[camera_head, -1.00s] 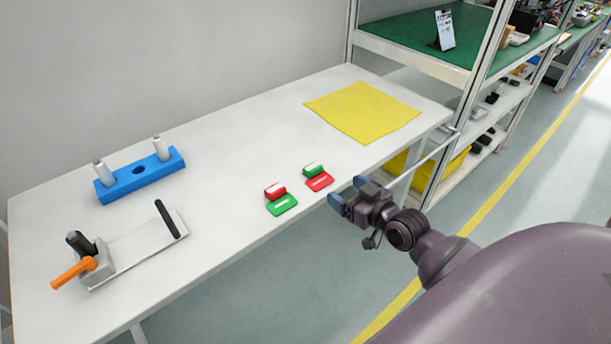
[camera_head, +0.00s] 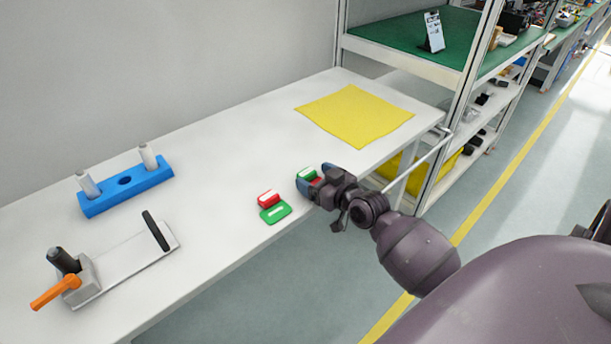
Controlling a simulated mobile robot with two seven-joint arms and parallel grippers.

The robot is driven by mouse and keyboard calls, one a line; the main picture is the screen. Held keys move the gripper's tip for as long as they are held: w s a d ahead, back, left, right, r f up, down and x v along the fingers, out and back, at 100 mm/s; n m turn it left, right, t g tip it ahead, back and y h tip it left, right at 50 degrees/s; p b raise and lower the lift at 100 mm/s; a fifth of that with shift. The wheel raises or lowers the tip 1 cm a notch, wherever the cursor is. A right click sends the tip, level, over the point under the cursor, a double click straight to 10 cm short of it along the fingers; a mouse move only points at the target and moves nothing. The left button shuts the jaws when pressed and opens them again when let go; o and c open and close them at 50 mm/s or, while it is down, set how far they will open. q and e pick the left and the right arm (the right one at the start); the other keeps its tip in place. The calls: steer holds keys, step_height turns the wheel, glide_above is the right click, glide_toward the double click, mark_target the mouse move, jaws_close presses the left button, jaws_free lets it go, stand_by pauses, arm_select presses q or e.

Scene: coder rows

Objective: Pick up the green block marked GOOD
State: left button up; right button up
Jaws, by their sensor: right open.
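A green block (camera_head: 306,173) with a white label lies near the front edge of the white table; its lettering is too small to read. It sits at the back of a red pad (camera_head: 317,181), which my right gripper mostly hides. My right gripper (camera_head: 308,180) is open, with its blue-grey fingertips around or just over the green block; I cannot tell if they touch it. To the left, a red block (camera_head: 268,197) with a white top sits behind a green pad (camera_head: 275,213). My left gripper is not in view.
A yellow cloth (camera_head: 356,115) lies at the table's far end. A blue holder with white posts (camera_head: 125,186) and a plate fixture with an orange lever (camera_head: 118,264) stand on the left. A shelf rack (camera_head: 455,60) rises at the back right. The middle of the table (camera_head: 215,165) is clear.

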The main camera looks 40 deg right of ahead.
steer(key=shift+w+f, duration=0.2)
steer(key=shift+w, duration=0.65)
